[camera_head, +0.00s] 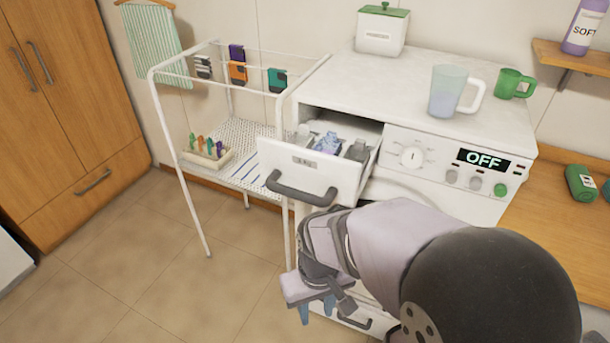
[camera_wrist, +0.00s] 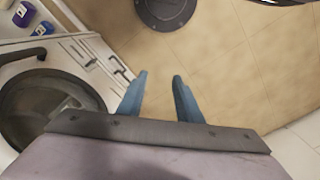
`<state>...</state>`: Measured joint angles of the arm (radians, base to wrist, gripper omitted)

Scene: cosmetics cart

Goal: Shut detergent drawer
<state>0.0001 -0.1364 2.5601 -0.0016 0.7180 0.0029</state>
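The detergent drawer (camera_head: 301,165) is pulled out at the upper left of the washing machine (camera_head: 440,158) in the head view. It has a white front with a dark curved handle (camera_head: 300,189) and compartments inside, one with bluish contents. My gripper (camera_head: 318,309) is below and in front of the drawer, apart from its handle, with blue fingers pointing down. In the wrist view my gripper (camera_wrist: 160,90) has its two blue fingers apart with only floor between them. The machine's door is partly hidden behind my arm in the head view.
A white drying rack (camera_head: 196,165) with clips stands left of the drawer. A measuring cup (camera_head: 448,92), a green mug (camera_head: 513,84) and a white box (camera_head: 382,30) stand on the machine top. The floor at left is free.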

